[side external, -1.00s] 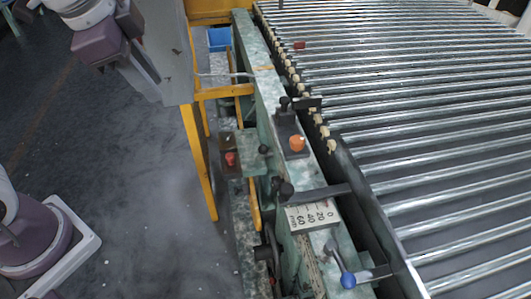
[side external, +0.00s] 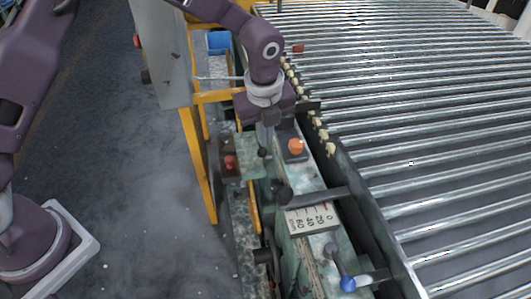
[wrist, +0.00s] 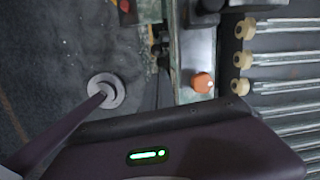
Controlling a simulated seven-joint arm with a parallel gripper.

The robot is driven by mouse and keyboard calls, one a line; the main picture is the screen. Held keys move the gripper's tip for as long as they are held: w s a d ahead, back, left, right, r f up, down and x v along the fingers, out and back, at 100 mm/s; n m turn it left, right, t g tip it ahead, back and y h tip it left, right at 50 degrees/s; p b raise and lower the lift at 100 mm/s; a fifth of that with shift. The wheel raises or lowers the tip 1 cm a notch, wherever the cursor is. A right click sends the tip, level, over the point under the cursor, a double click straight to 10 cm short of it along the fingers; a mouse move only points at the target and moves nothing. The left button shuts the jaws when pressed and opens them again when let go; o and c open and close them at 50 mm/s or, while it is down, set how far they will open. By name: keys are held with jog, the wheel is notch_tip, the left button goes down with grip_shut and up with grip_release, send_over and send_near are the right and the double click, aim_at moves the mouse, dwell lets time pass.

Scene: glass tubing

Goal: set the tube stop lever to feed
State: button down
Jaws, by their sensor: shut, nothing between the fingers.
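The frames do not mark which lever is the tube stop lever. A lever with a blue ball knob (side external: 347,283) is at the lower right of the green rail. A black-knobbed lever (side external: 283,193) with a flat grey bar lies above it, beside a white 0-to-60 mm scale plate (side external: 312,218). Another black lever stands under my arm, mostly hidden; its dark bar (side external: 310,105) shows to the right. My gripper (side external: 268,140) points down over the rail, left of the orange knob (side external: 296,147), shut and empty. The wrist view shows its body but hides its fingertips.
A roller bed (side external: 430,130) fills the right side. The orange knob also shows in the wrist view (wrist: 203,82). A red button (side external: 230,162) and a small black ball lever (side external: 262,152) sit left of the rail. A yellow frame (side external: 195,150) stands at the left.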

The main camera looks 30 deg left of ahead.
aim_at(264, 153)
jog(key=f, duration=0.3)
jog(key=w+f, duration=0.1)
jog(key=f, duration=0.2)
jog(key=a+f, duration=0.1)
jog(key=f, duration=0.2)
jog(key=shift+w+f, duration=0.3)
jog(key=shift+w+a+r+g+h, duration=0.25)
jog(key=shift+g+h, duration=0.3)
jog(key=shift+w+a+r+g+h, duration=0.25)
jog(key=shift+g+h, duration=0.3)
jog(key=shift+w+a+r, duration=0.2)
jog(key=shift+w+r, duration=0.05)
jog(key=shift+r, duration=0.05)
notch_tip(264, 153, up, 10)
jog(key=shift+a, duration=0.4)
